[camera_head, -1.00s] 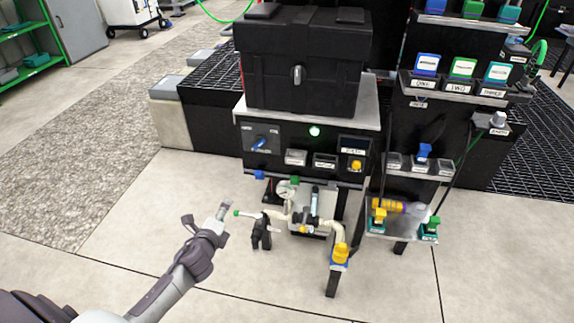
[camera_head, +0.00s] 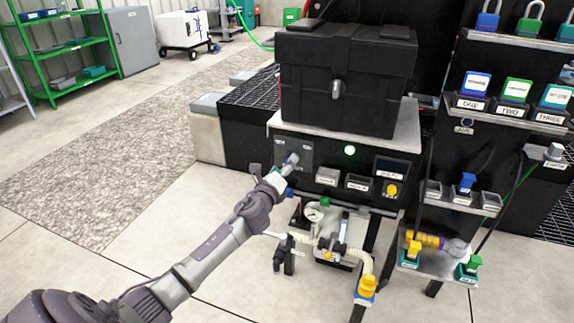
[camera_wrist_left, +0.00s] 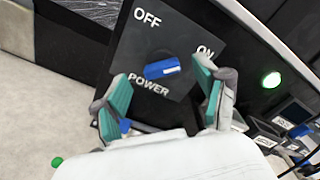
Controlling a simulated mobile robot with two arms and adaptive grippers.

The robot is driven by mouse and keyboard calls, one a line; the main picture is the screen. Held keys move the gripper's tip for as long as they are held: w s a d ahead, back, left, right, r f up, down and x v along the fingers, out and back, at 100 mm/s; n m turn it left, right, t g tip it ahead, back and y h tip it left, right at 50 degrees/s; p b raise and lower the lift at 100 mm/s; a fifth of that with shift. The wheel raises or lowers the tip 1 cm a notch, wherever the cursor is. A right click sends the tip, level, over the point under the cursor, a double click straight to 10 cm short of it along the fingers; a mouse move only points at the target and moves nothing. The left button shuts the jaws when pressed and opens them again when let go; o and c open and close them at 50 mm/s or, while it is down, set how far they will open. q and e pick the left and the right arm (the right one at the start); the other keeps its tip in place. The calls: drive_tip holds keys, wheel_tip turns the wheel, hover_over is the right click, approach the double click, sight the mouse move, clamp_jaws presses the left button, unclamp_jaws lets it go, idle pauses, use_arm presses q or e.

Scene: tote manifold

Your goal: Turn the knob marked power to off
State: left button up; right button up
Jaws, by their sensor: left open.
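The power knob (camera_wrist_left: 162,69) is blue with a white line, on a dark plate (camera_wrist_left: 180,35) lettered OFF, ON and POWER. In the left wrist view the white line points to the right, toward the ON side. My left gripper (camera_wrist_left: 160,92) is open, with one teal-padded finger on each side of the knob in that view; I cannot tell whether they touch it. In the head view the left gripper (camera_head: 284,170) is in front of the panel's left part and hides the knob. My right gripper is not in view.
A green lamp (camera_head: 349,150) glows right of the knob. A black case (camera_head: 345,75) sits on top of the panel. Pipes and a yellow fitting (camera_head: 367,286) are below. Shelves with padlocks and labelled blocks (camera_head: 511,90) stand at the right. Floor is open at the left.

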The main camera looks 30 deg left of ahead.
use_arm(q)
drive_tip(key=shift+x, duration=1.25)
drive_tip(key=c, duration=1.2)
